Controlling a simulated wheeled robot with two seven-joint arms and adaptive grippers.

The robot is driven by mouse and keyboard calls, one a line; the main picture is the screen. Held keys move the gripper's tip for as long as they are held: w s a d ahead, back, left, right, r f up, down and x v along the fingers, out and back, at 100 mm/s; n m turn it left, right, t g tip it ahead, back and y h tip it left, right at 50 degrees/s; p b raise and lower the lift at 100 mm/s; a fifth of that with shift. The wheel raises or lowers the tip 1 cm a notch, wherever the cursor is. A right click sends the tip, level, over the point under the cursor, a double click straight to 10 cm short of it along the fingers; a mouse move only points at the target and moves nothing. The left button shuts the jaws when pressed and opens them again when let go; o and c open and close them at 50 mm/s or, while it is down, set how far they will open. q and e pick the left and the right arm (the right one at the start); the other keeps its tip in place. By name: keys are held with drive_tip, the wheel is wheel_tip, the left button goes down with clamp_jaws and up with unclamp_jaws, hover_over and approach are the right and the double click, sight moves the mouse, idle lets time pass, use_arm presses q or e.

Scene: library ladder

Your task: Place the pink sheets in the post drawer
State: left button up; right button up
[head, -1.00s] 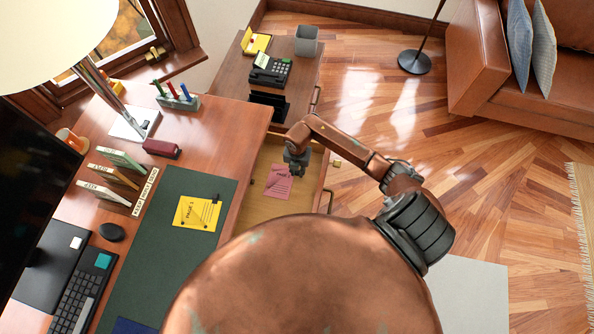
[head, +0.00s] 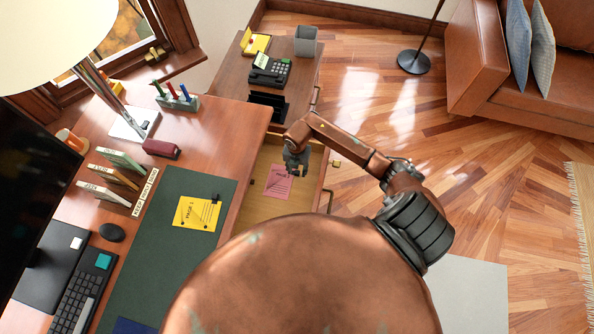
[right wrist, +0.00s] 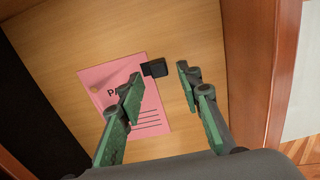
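The pink sheets (head: 279,182) lie flat on the wooden bottom of the open drawer (head: 258,207). In the right wrist view the pink sheets (right wrist: 149,119) show printed lines and a small black clip (right wrist: 154,67) at their upper edge. My right gripper (head: 295,167) is over the drawer, just above the sheets' upper right side in the head view. In the right wrist view its two green fingers (right wrist: 158,88) are spread apart with nothing held between them. One finger covers part of the sheets' print. My left gripper is not in view.
The desk (head: 230,130) holds a green mat with a yellow sheet (head: 197,213), a lamp and a keyboard. A lower cabinet top behind the drawer carries a phone (head: 270,71) and a grey bin (head: 306,41). The drawer walls stand close around my right gripper.

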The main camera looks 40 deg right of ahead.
wheel_tip(320, 180, up, 11)
drive_tip(key=p, duration=0.1)
drive_tip(key=shift+p, duration=0.3)
